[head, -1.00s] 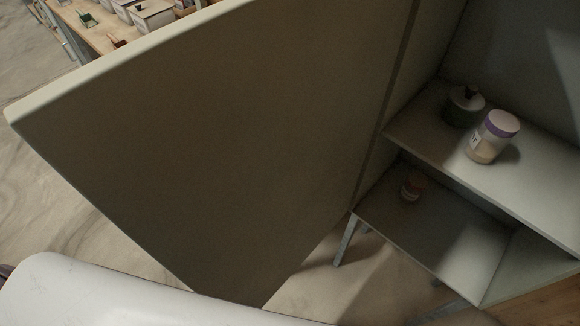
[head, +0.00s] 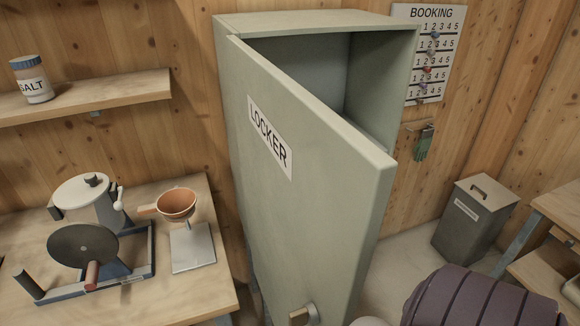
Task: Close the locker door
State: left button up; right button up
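The locker (head: 320,22) is a tall pale grey-green cabinet against the wooden wall. Its door (head: 310,190), with a LOCKER label (head: 270,137) on its outer face, stands partly open. The door's hinge side is at the left, and its free edge points towards me at the right. A gap shows the dark locker interior (head: 318,72) above the door; the shelves are hidden behind it. A small handle-like fitting (head: 309,315) shows low on the door, cut by the bottom edge. Neither of my grippers is in view.
A grey bin (head: 475,218) and another table (head: 560,208) are at the right. Some floor (head: 405,262) is clear between door and bin.

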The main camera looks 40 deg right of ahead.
aim_at(317, 191)
jog(key=j+z, duration=0.1)
jog(key=z, duration=1.2)
